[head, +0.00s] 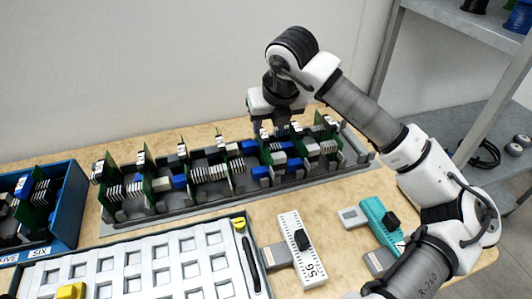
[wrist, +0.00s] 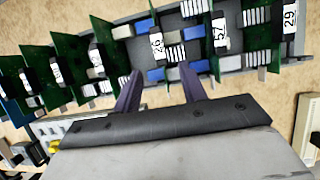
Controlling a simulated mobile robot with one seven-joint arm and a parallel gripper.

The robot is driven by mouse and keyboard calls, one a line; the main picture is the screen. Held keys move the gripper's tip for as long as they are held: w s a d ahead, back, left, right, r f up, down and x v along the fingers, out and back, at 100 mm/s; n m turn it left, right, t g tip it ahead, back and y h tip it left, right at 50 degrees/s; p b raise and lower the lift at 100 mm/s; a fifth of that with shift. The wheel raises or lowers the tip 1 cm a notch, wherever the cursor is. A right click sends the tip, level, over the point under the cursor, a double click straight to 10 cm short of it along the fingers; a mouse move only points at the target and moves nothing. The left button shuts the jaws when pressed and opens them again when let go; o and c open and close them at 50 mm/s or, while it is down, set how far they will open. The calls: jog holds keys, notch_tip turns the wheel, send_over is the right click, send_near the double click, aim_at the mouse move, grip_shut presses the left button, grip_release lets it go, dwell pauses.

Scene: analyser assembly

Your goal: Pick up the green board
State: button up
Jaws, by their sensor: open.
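Several upright green boards with white number labels stand in a row in a long grey rack (head: 215,208). One green board (head: 148,178) is in the left half of the row, and others show in the wrist view (wrist: 112,70). Which one is meant I cannot tell. My gripper (head: 270,126) is above the right half of the rack, pointing down. In the wrist view its two dark fingers (wrist: 160,88) are apart with nothing held between them. A board labelled 26 appears just beyond the fingers. The fingertips are partly hidden in the head view.
A blue bin (head: 70,215) with more boards is at the left. A white slotted tray (head: 140,262) lies in front of the rack. A white labelled device (head: 300,250) and a teal device (head: 382,222) lie on the wooden table at the right. A grey shelf stands beyond.

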aim_at(265, 137)
jog(key=shift+p+x, duration=0.95)
jog(key=shift+x, duration=2.2)
jog(key=shift+w, duration=0.1)
jog(key=shift+c, duration=0.3)
grip_shut()
